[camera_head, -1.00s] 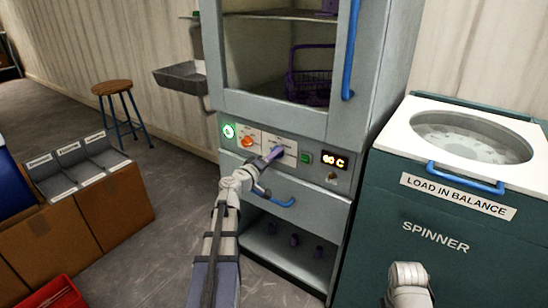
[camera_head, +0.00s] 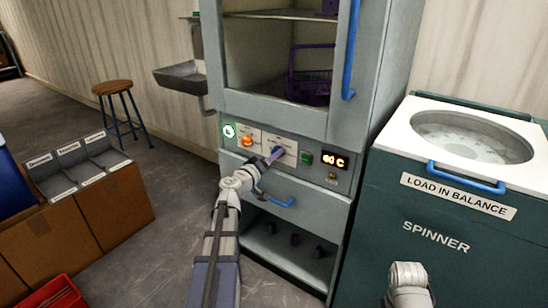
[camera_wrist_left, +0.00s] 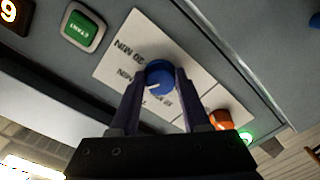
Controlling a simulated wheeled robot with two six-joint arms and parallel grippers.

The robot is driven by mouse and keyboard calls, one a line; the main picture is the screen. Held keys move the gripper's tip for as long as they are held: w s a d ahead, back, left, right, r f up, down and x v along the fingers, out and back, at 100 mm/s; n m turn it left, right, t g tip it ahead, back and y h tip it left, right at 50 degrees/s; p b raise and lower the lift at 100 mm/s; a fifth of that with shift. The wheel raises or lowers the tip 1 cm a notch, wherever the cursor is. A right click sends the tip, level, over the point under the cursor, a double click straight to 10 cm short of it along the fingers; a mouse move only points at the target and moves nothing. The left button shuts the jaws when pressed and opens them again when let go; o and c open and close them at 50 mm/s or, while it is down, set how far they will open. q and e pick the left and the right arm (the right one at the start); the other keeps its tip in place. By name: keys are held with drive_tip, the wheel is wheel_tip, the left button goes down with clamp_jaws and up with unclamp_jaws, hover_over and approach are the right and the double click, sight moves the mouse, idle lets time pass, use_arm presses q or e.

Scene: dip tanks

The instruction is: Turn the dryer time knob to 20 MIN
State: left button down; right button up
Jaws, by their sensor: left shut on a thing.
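The blue dryer time knob (camera_wrist_left: 158,75) is on a white label plate (camera_wrist_left: 112,66) in the left wrist view. My left gripper (camera_wrist_left: 160,76) is shut on it, one dark finger on each side. A white pointer mark on the knob faces down and slightly left in that view. Several "MIN" labels surround the knob, upside down; some are partly hidden by the fingers, and their numbers are hard to read. In the head view my left gripper (camera_head: 275,156) reaches the dryer's control panel (camera_head: 342,179) and largely hides the knob. My right gripper is out of frame.
A green START button (camera_wrist_left: 82,29) and an orange knob (camera_wrist_left: 221,119) flank the plate. A lit display (camera_head: 334,162) is right on the panel. A drawer with a blue handle (camera_head: 281,202) is below. The teal spinner (camera_head: 440,220) stands at right.

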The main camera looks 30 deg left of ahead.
use_arm(q)
drive_tip(key=shift+d, duration=0.1)
drive_tip(key=shift+c, duration=1.8)
unclamp_jaws()
drive_tip(key=s, duration=0.8)
drive_tip(key=shift+a, duration=0.3)
drive_tip(key=shift+w+d, duration=0.1)
